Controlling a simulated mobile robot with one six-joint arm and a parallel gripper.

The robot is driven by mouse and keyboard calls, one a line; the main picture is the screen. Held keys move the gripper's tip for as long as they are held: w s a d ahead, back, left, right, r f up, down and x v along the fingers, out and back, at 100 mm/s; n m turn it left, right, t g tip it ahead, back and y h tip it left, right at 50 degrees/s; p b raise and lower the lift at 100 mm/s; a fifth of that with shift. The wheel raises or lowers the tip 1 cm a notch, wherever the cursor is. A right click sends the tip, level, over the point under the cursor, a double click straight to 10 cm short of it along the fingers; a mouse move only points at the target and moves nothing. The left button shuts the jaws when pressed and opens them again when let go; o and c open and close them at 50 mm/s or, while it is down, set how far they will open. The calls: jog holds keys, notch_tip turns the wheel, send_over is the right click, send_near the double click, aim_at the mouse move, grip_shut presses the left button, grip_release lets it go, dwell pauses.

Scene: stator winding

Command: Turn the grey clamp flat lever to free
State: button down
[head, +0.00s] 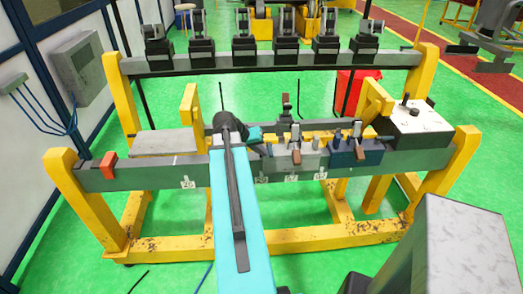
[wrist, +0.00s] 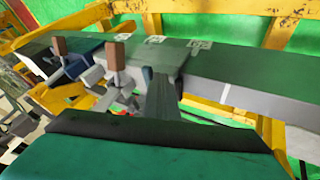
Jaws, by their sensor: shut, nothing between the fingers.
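The grey clamp (head: 305,161) sits on the long green-grey rail in the head view. Its flat lever with a brown grip (head: 297,156) hangs at its front face. In the wrist view the grey clamp (wrist: 150,54) is just beyond my fingers, and its brown-tipped lever (wrist: 115,55) stands out left of them. My gripper (head: 264,146) is shut and empty, just left of the grey clamp. In the wrist view my gripper (wrist: 162,80) covers part of the clamp's near side. I cannot tell whether the fingers touch it.
A blue clamp (head: 346,156) with a similar brown-tipped lever stands right of the grey one; it also shows in the wrist view (wrist: 78,66). A white-topped box (head: 415,120) sits at the right end.

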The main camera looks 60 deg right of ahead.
jog(key=w+a+r+b, duration=0.2)
jog(key=w+a+r, duration=0.3)
jog(key=a+r, duration=0.2)
jog(key=shift+w+a+r+b, duration=0.3)
jog(key=shift+r+b, duration=0.05)
jog(key=shift+r, duration=0.15)
dwell(0.6)
dwell(0.5)
